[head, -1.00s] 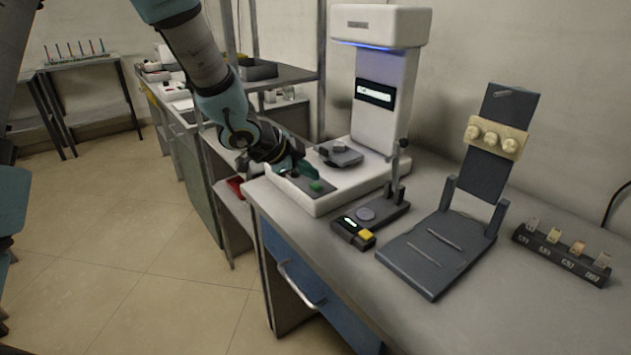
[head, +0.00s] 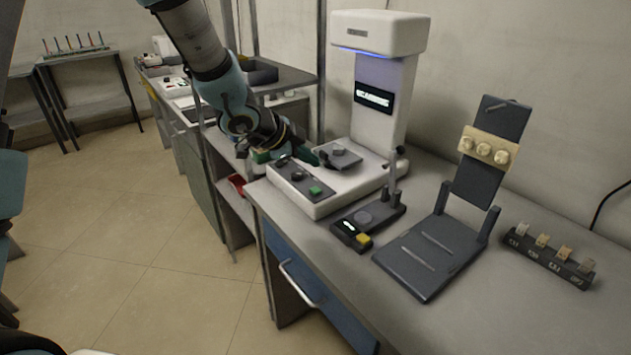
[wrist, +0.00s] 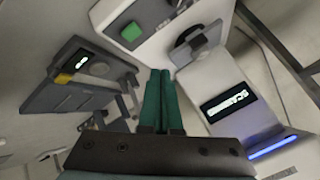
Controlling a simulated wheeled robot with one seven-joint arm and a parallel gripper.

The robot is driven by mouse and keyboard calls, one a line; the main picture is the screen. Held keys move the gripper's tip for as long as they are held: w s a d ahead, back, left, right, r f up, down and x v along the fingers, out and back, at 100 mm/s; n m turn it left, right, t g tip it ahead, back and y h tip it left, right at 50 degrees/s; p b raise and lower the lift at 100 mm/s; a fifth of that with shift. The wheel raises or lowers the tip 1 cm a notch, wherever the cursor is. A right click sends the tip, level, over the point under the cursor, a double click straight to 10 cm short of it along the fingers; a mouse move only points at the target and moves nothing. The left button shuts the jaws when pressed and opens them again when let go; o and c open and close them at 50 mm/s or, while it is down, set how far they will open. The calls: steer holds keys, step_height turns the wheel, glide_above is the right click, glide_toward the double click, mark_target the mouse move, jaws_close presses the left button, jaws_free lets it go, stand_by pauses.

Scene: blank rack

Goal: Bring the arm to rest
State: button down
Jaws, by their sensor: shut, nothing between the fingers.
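My gripper (head: 309,158) is at the end of my arm, above the left part of the white machine's base (head: 322,203). In the wrist view its two green fingers (wrist: 160,95) lie together, shut with nothing between them. The machine's column (head: 380,105) has a lit display, which reads like "SCANNING" in the wrist view. The wrist view also shows the green button (wrist: 131,32).
A small dark device with a yellow button (head: 363,238) stands right of the machine. Further right are a dark stand (head: 425,258) with a cream block (head: 487,148) and a labelled rack (head: 548,256) of small blocks. Shelving (head: 285,75) stands behind my arm. The floor at left is clear.

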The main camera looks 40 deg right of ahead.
stand_by(0.8)
steer(key=w+a+r+n+t+y, duration=0.15)
steer(key=w+a+n, duration=0.3)
steer(key=a, duration=0.45)
steer(key=w+a+n+t+y, duration=0.25)
steer(key=w+a+n, duration=0.2)
steer(key=a, duration=0.55)
steer(key=w+a+r+n+t+y, duration=0.15)
steer(key=w+a+n, duration=0.3)
steer(key=a, duration=0.45)
steer(key=s+a+n+g+y, duration=0.1)
steer(key=s+a+n, duration=0.4)
steer(key=a, duration=0.5)
steer(key=s+a+n+g+y, duration=0.2)
steer(key=s+a+n, duration=0.3)
steer(key=a, duration=0.5)
steer(key=shift+f+n+g, duration=0.2)
steer(key=shift+n+g, duration=0.45)
steer(key=shift+n, duration=0.3)
steer(key=shift+d+y, duration=0.1)
steer(key=shift+y, duration=0.15)
